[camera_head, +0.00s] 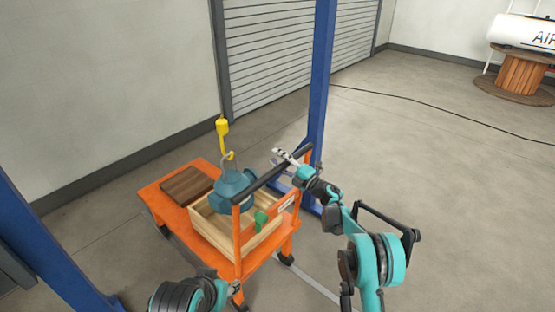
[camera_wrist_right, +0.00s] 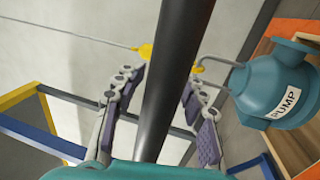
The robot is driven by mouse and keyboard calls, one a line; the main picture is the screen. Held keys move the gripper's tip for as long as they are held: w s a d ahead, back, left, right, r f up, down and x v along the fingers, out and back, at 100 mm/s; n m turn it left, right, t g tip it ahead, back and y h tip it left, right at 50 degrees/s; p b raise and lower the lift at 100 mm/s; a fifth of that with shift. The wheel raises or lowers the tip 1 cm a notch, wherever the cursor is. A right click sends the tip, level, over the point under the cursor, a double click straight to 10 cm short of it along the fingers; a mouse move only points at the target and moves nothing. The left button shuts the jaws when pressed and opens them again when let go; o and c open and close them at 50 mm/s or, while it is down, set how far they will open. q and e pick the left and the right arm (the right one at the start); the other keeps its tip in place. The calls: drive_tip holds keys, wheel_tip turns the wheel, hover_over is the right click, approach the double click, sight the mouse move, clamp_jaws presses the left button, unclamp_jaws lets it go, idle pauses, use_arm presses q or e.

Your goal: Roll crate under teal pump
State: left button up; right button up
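The teal pump (camera_head: 233,188) hangs from a yellow hook and hoist block (camera_head: 222,130). It appears over the open wooden crate (camera_head: 212,232), which sits on an orange cart (camera_head: 160,194). I cannot tell how much height separates pump and crate. The pump, labelled PUMP, also shows in the right wrist view (camera_wrist_right: 283,92). My right gripper (camera_head: 279,156) is at the far end of the cart's black push bar (camera_head: 262,186). In the right wrist view its fingers (camera_wrist_right: 160,112) stand apart on either side of the bar (camera_wrist_right: 173,75).
A brown board (camera_head: 187,185) lies on the cart beside the crate. Blue posts (camera_head: 321,80) stand behind the cart and at the lower left (camera_head: 50,245). A roller shutter (camera_head: 270,45) is behind. A black cable crosses the open floor at right, near a wooden spool (camera_head: 522,75).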

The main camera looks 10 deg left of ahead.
drive_tip(key=v, duration=1.2)
drive_tip(key=shift+r, duration=0.1)
drive_tip(key=d+r+m+t+h, duration=0.4)
drive_tip(key=r+m, duration=0.1)
drive_tip(key=r, duration=0.3)
drive_tip(key=d+r+m+t+h, duration=0.4)
drive_tip(key=d+r+m, duration=0.1)
drive_tip(key=r, duration=0.4)
drive_tip(key=s+d+r+m+h, duration=0.4)
drive_tip(key=s+d+m+h, duration=0.1)
drive_tip(key=d+m+h, duration=0.3)
drive_tip(key=s+d+f+m+g+h, duration=0.2)
drive_tip(key=s+f+m+g, duration=0.15)
drive_tip(key=s, duration=0.55)
drive_tip(key=s+d+f+m+g+h, duration=0.1)
drive_tip(key=s+d+f+m+g, duration=0.15)
drive_tip(key=s+m, duration=0.4)
drive_tip(key=s+a+f+g, duration=0.1)
drive_tip(key=s+f+g, duration=0.1)
drive_tip(key=s+f, duration=0.2)
drive_tip(key=s+a+f+g+y, duration=0.1)
drive_tip(key=s+f, duration=0.4)
drive_tip(key=s, duration=0.6)
drive_tip(key=s+a+f+m+g+y, duration=0.1)
drive_tip(key=s+f+g, duration=0.2)
drive_tip(key=s+f, duration=0.2)
drive_tip(key=s, duration=0.3)
drive_tip(key=shift+a, duration=0.25)
